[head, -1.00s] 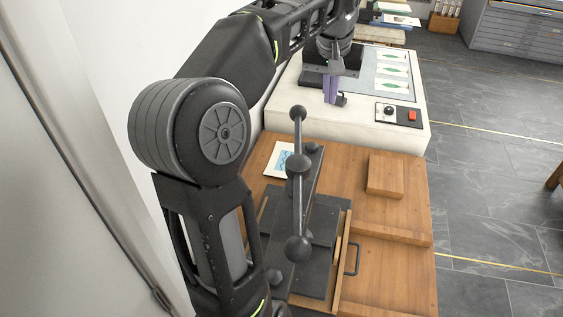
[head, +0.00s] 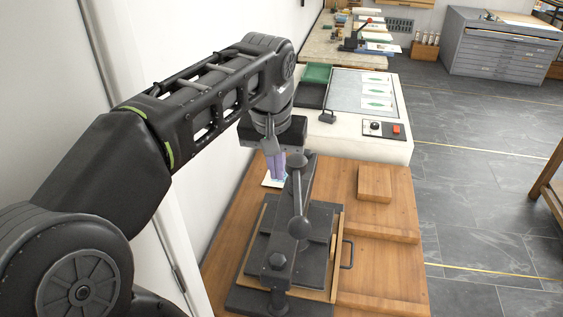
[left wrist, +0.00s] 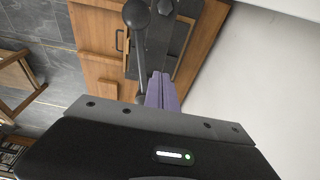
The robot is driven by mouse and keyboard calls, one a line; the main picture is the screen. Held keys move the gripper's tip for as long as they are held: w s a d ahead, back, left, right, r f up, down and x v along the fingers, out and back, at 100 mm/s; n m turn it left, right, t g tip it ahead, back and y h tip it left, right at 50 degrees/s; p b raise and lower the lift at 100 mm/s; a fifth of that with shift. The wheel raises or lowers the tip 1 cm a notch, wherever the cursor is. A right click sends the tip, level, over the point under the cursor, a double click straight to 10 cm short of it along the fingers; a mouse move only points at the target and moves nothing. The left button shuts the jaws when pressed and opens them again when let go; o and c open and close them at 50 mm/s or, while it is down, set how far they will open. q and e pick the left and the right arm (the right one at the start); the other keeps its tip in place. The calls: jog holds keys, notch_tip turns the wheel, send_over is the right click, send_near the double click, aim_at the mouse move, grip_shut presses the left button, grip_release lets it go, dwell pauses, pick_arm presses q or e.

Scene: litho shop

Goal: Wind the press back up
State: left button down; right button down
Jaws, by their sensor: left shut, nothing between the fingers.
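The press (head: 312,255) is a dark metal frame with a beam across it, standing on the wooden bench. On top is a bar handle (head: 297,190) with a ball at its end (head: 299,228). In the left wrist view the handle bar (left wrist: 139,60) runs down beside my fingers, with a large ball (left wrist: 136,14) near the top edge. My left gripper (head: 275,170) has purple fingers, shut and empty. They point down just left of the far end of the handle; I cannot tell whether they touch it. My right gripper is out of view.
A printed sheet (head: 270,181) lies on the bench (head: 388,255) behind the fingers. A wooden block (head: 374,184) sits to the right. A white unit (head: 345,140) with a control panel stands beyond. The wall (head: 212,150) is close on the left.

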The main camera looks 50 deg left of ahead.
pick_arm(q)
jog(key=b+x, duration=0.3)
jog(key=s+d+b+x, duration=0.1)
jog(key=b+x, duration=0.2)
jog(key=x, duration=0.1)
jog(key=s+b+x, duration=0.1)
jog(key=b+x, duration=0.2)
jog(key=x, duration=0.1)
jog(key=shift+d+f, duration=0.25)
jog(key=shift+f, duration=0.05)
jog(key=w+d+r+p, duration=0.1)
jog(key=w+d+p, duration=0.3)
jog(key=w, duration=0.5)
jog(key=w+d+r+p, duration=0.1)
jog(key=w+p, duration=0.4)
jog(key=w, duration=0.5)
jog(key=w+a, duration=0.3)
jog(key=a, duration=0.5)
jog(key=w+a, duration=0.3)
jog(key=a, duration=0.6)
jog(key=shift+a, duration=0.2)
jog(key=shift+d, duration=0.2)
jog(key=shift+w+d, duration=0.25)
jog(key=shift+d, duration=0.35)
jog(key=shift+w+d, duration=0.25)
jog(key=shift+d, duration=0.35)
